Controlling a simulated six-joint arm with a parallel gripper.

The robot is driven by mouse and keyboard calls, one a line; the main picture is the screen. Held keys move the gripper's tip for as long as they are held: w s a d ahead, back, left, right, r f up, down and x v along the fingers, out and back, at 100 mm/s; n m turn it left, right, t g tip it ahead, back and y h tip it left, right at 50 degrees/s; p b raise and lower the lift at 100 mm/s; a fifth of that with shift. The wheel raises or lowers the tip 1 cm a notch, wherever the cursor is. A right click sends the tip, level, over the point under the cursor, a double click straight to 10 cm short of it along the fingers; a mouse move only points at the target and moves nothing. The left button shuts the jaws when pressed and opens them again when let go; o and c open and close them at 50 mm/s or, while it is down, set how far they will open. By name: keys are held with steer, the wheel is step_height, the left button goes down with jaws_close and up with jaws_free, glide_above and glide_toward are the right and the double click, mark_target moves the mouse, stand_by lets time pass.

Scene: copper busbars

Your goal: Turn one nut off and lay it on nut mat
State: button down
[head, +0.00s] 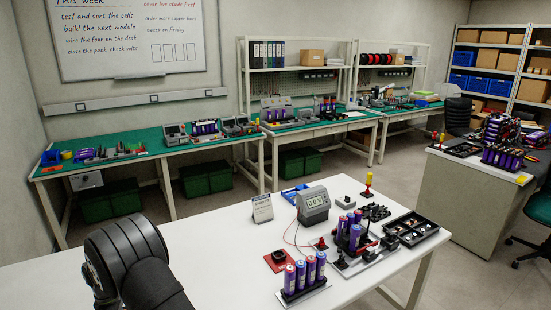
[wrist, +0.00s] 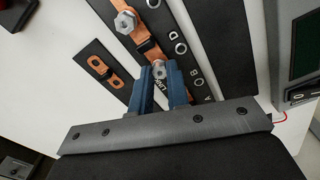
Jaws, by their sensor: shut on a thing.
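In the wrist view, my gripper (wrist: 159,71) has two blue fingers closed around a silver nut (wrist: 159,68). The nut is at the lower end of a copper busbar (wrist: 140,36) on a dark lettered deck (wrist: 184,30). The fingers hide part of it, so I cannot tell how far it sits on its stud. Another silver nut (wrist: 126,22) sits higher on the busbar. In the head view my gripper is out of sight. A small dark red square (head: 280,260) lies on the white table; I cannot tell for sure that it is the nut mat.
A black strip with copper pieces (wrist: 97,63) lies left of the deck in the wrist view. On the white table (head: 215,285) stand a meter (head: 313,205), a rack of purple cells (head: 304,275) and a black tray (head: 411,229). The table's left part is clear.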

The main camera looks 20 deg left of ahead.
steer(key=n, duration=0.4)
steer(key=shift+r+n, duration=0.1)
steer(key=shift+n, duration=0.2)
steer(key=c, duration=1.7)
jaws_free()
steer(key=m, duration=0.4)
steer(key=shift+m, duration=0.4)
steer(key=m, duration=0.5)
